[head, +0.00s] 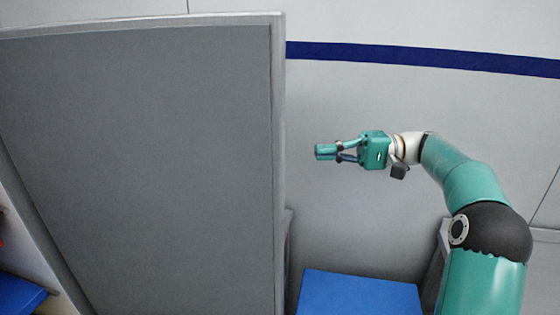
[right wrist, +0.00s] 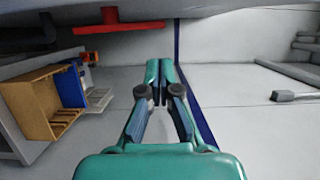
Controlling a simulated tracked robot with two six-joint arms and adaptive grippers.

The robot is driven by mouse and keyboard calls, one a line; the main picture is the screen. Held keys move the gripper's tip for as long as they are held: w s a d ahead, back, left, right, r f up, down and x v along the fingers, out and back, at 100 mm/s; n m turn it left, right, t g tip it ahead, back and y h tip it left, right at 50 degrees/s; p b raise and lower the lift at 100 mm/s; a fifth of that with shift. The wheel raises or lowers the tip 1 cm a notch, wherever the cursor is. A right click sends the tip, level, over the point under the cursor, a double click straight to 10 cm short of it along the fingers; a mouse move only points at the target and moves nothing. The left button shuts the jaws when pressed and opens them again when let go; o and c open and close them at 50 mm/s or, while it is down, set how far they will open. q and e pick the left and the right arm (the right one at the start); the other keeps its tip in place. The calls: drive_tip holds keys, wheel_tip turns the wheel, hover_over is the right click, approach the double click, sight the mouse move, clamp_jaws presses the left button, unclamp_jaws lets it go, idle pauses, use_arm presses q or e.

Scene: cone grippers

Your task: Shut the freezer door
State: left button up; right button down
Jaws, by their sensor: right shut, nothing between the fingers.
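The freezer door (head: 150,160) is a large grey panel with a lighter rim, standing upright and open across the left half of the head view. It hides what lies behind it. My right gripper (head: 322,152) is to the right of the door's right edge, with a gap between them in the picture. Its teal fingers are together and empty. The right wrist view shows the same shut fingers (right wrist: 159,72) pointing away from the camera. I cannot tell the depth between gripper and door. My left gripper is not in view.
A blue surface (head: 360,294) lies low between the door and my right arm. A blue stripe (head: 420,57) crosses the pale wall. The right wrist view shows a wooden shelf-like box (right wrist: 30,105) at left and a red bar (right wrist: 118,28) above. Clear space surrounds the gripper.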

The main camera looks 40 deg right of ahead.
sight(283, 165)
drive_tip(key=w+a, duration=0.1)
drive_tip(key=a, duration=0.2)
drive_tip(key=a+p, duration=0.1)
drive_tip(key=a, duration=0.2)
drive_tip(key=w+a, duration=0.1)
drive_tip(key=a, duration=0.2)
drive_tip(key=shift+w+p, duration=0.3)
drive_tip(key=shift+p, duration=0.1)
drive_tip(key=shift+s+a+f, duration=0.1)
drive_tip(key=shift+s+a, duration=0.35)
